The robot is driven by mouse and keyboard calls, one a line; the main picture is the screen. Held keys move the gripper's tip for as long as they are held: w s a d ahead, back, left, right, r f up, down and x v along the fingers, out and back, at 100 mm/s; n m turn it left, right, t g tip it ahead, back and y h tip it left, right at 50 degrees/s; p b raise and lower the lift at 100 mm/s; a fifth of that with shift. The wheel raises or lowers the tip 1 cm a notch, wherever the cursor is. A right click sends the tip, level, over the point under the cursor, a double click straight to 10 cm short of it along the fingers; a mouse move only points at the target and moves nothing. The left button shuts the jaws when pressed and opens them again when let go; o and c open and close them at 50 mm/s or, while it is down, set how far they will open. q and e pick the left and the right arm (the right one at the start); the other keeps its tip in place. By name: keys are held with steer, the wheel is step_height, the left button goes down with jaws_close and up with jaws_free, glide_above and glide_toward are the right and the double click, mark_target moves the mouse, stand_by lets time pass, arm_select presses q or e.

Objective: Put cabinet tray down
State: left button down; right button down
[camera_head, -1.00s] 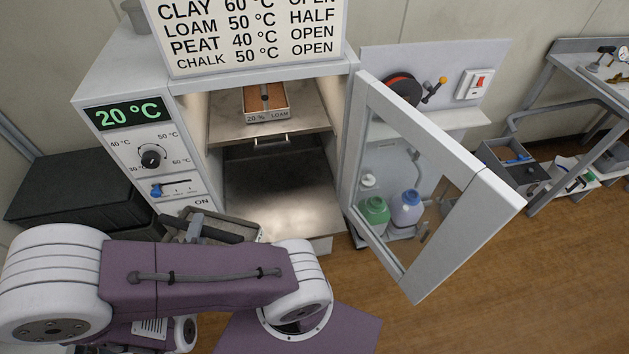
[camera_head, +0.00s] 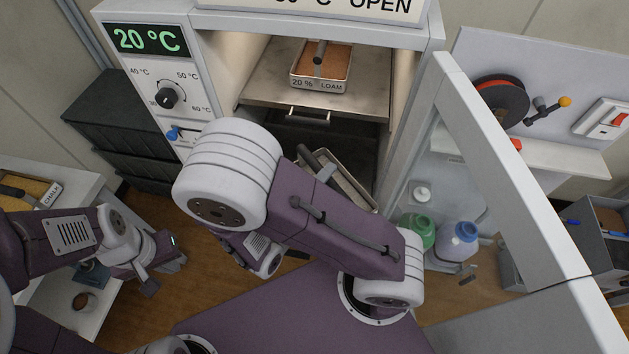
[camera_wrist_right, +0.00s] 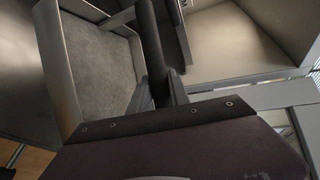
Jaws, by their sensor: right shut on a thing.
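My right gripper (camera_wrist_right: 165,92) is shut on the dark handle bar of a metal tray, seen in the right wrist view (camera_wrist_right: 90,72). The tray's inside is a bare grey floor there. In the head view the held tray (camera_head: 347,183) is tilted in the picture, in front of the cabinet's lower opening, partly hidden by my right arm. The cabinet (camera_head: 415,28) stands open, with a pull-out shelf (camera_head: 265,85) inside. A tray of brown soil labelled "20 % LOAM" (camera_head: 322,62) sits on that shelf. My left gripper (camera_head: 163,266) is open and empty at the lower left.
The open glass door (camera_head: 480,140) juts out on the right. Green (camera_head: 416,232) and purple-white (camera_head: 458,242) bottles stand behind it. A CHALK tray (camera_head: 30,190) rests on a white unit at far left. Black drawers (camera_head: 125,125) stand left of the cabinet.

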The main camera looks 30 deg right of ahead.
mark_target(299, 165)
steer(key=shift+a, duration=0.1)
steer(key=w+f+b, duration=0.1)
steer(key=b, duration=0.1)
steer(key=w+f+b, duration=0.1)
steer(key=w+b, duration=0.1)
steer(key=b, duration=0.1)
steer(key=shift+d+f, duration=0.2)
steer(key=shift+f, duration=0.2)
steer(key=w+f, duration=0.1)
steer(key=w, duration=0.2)
steer(key=w+f, duration=0.1)
steer(key=w, duration=0.2)
steer(key=w+f+b, duration=0.1)
steer(key=w+f, duration=0.1)
steer(key=shift+w+a+f, duration=0.1)
steer(key=shift+w+a, duration=0.05)
steer(key=shift+w, duration=0.25)
step_height(299, 165, down, 4)
steer(key=shift+f+b, duration=0.1)
steer(key=shift+b, duration=0.7)
steer(key=c, duration=1.2)
jaws_free()
steer(key=shift+c, duration=0.2)
